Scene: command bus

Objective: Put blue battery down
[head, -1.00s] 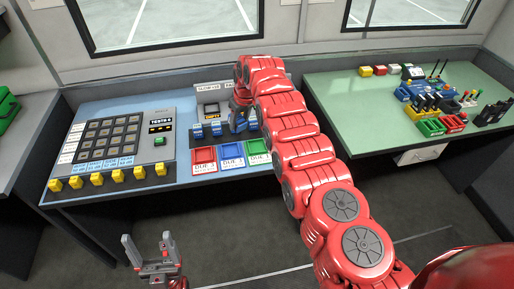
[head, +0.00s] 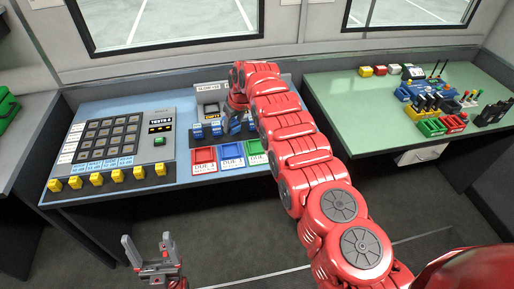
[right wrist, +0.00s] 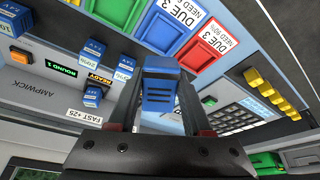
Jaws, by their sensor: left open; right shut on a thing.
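A blue battery (right wrist: 160,88) is between the fingers of my right gripper (right wrist: 163,72) in the right wrist view. The gripper is shut on it. In the head view my right gripper (head: 236,112) is over the back of the blue bench, above the row of blue batteries (head: 198,132), and partly hides them. Whether the held battery touches anything below is not clear. Other blue batteries (right wrist: 92,94) show at left in the right wrist view. My left gripper (head: 151,255) is open and empty, low over the floor in front of the bench.
Red (head: 204,156), blue (head: 231,152) and green (head: 254,147) trays line the bench front. A keypad panel (head: 110,145) with yellow switches (head: 97,179) stands left. A charger unit (right wrist: 45,65) is beside the batteries. The green table (head: 345,105) at right holds several small items.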

